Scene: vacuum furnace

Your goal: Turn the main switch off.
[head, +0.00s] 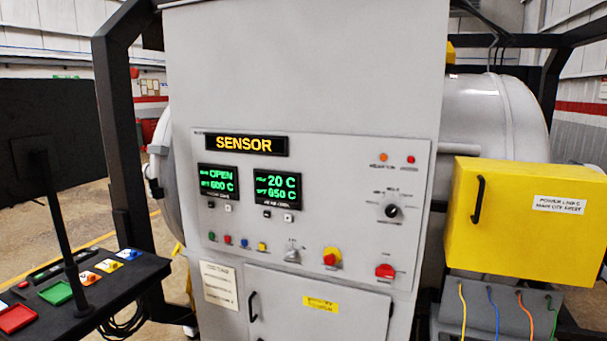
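The furnace's grey control panel (330,190) faces me in the head view, upright on a tall grey cabinet. A red rotary switch (385,271) sits at its lower right. A black-and-white selector dial (391,211) is above the red switch, and a grey selector knob (292,254) is left of the yellow plate. Neither gripper is in view.
Two green-lit displays (277,187) are on, under a SENSOR sign (246,145). A yellow box (521,221) with a black handle juts out at right, above coloured cables. The panel's front looks clear.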

